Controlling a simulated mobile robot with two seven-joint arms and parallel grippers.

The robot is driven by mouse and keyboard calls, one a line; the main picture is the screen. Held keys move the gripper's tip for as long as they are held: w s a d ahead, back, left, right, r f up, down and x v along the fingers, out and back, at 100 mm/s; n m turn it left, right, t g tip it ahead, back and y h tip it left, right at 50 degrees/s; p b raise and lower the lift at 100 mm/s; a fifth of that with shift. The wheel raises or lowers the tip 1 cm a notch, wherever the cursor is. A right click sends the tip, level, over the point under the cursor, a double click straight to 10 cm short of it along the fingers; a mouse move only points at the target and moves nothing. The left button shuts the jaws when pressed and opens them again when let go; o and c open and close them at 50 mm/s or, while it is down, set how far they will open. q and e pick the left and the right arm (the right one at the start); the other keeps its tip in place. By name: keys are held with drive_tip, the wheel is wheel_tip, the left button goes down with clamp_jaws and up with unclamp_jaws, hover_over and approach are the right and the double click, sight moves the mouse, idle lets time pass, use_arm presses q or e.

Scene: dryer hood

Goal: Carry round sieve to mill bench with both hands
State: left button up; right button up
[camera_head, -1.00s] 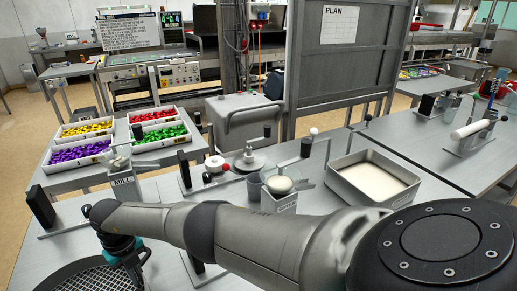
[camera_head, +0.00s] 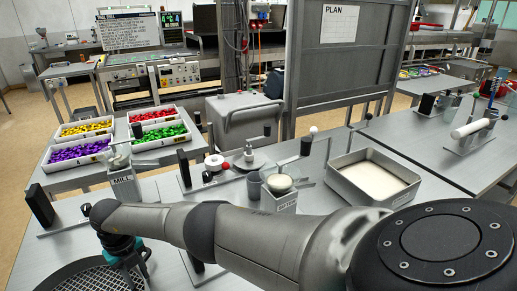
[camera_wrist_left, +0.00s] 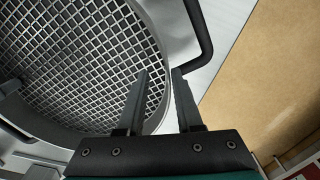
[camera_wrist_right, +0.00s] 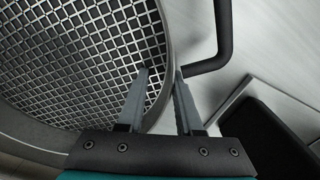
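The round sieve (camera_head: 80,278) shows in part at the bottom left of the head view, a grey rim around wire mesh. Its mesh, rim and a black handle fill much of the left wrist view (camera_wrist_left: 80,60) and the right wrist view (camera_wrist_right: 80,60). My left gripper (camera_wrist_left: 161,72) has its fingers apart, one over the mesh side and one outside the rim by a handle. My right gripper (camera_wrist_right: 161,71) stands the same way at another handle; firm contact cannot be told. The bench with the MILL label (camera_head: 160,190) lies beyond the sieve.
A sifter (camera_head: 284,198), a metal tray of pale powder (camera_head: 373,180) and black-ended stands crowd the bench. Bins of coloured pieces (camera_head: 120,135) stand behind. A PLAN board (camera_head: 345,60) rises at the back. Brown floor (camera_wrist_left: 265,80) shows beside the sieve's surface.

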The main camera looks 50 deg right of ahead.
drive_tip(key=shift+r, duration=0.45)
use_arm(q)
wheel_tip(320, 180, up, 9)
drive_tip(key=shift+r, duration=0.2)
use_arm(e)
wheel_tip(320, 180, up, 11)
idle(0.6)
